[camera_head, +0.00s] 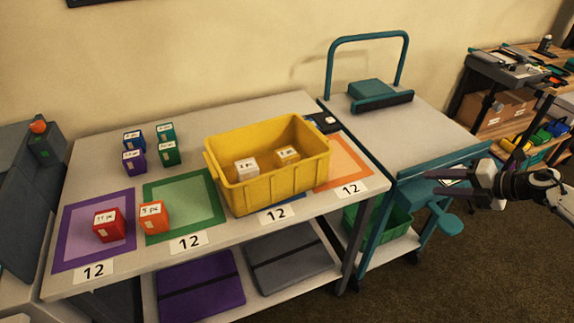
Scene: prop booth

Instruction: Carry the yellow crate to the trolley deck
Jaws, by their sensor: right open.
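The yellow crate (271,189) stands upright on the grey table (105,174), to the right of its middle. A white block (246,167) and a yellow block (287,155) lie inside it. The trolley deck (390,131) is right of the table, with a teal push handle (367,38) behind it. My right gripper (432,174) is open and empty over the trolley's right front edge, apart from the crate. My left gripper is not in view.
A teal box (371,89) and a dark tray sit at the deck's back; its front is clear. Coloured blocks, including a red one (109,225) and an orange one (153,217), stand on the table's left. A cluttered workbench (520,80) is far right.

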